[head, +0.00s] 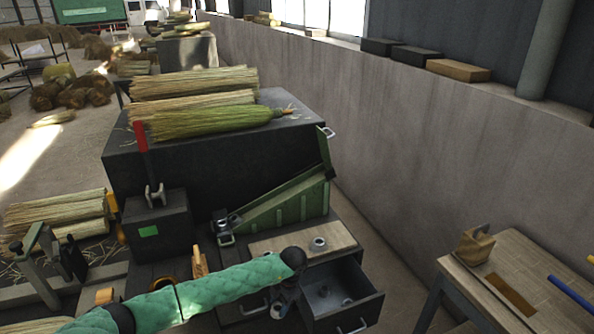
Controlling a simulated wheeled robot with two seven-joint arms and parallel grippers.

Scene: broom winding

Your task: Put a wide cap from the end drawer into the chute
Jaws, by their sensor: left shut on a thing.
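The end drawer (370,301) stands pulled out at the right end of the bench. Another grey cap (318,244) sits on the pale board above the drawer. The green sloped chute (290,210) stands behind the board. My left gripper (279,308) points down beside the open drawer's left side, shut on a small grey thing. The thing is mostly hidden and too small to identify surely. My right gripper is out of view.
A dark block (225,150) bearing broom heads (205,120) stands behind. A red-handled lever (146,160) rises at left. A concrete wall (430,160) runs along the right. A wooden table (510,275) stands at lower right, apart from the bench.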

